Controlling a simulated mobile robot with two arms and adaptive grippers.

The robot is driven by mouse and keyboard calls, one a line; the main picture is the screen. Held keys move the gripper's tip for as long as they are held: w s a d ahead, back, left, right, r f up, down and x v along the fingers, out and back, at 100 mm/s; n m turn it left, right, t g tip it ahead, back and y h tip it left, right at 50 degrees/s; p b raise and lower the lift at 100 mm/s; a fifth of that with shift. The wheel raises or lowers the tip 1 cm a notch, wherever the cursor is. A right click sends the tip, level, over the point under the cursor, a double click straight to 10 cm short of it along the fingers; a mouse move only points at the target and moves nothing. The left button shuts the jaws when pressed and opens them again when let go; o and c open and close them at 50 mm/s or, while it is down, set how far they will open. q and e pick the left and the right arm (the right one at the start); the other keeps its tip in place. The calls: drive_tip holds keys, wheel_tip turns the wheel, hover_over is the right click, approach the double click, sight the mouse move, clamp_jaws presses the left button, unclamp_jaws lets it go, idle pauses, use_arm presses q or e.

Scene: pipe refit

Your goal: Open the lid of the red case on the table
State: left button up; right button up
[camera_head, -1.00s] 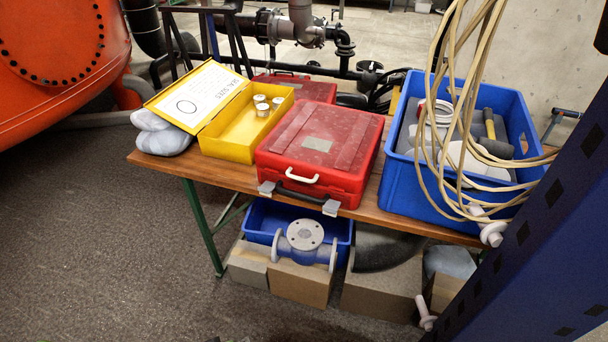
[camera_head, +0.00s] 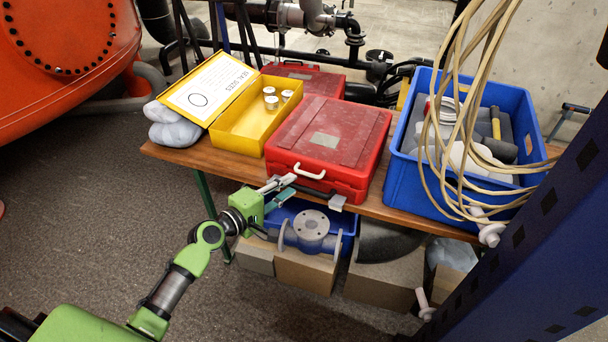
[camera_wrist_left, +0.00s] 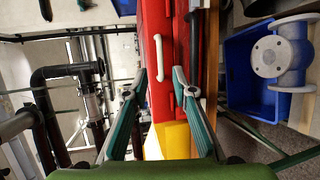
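The red case (camera_head: 325,140) stands on the wooden table (camera_head: 205,154) with its lid (camera_head: 350,125) shut. My left gripper (camera_head: 282,187) is at the case's front left corner and hides the left latch area. In the left wrist view my left gripper (camera_wrist_left: 160,76) has its two fingers apart, with nothing held. The white handle (camera_wrist_left: 158,58) appears just beyond and between the fingertips; I cannot tell the exact gap. My right gripper is out of view.
An open yellow box (camera_head: 238,141) with white caps stands close left of the case. A blue crate (camera_head: 408,184) with tools and hanging cables stands right. Another red case (camera_head: 308,78) is behind. A flanged pipe piece (camera_head: 312,222) lies below the table's front edge.

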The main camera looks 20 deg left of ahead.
use_arm(q)
drive_tip(key=x, duration=0.7)
drive_tip(key=shift+w, duration=0.35)
drive_tip(key=shift+c, duration=0.4)
clamp_jaws()
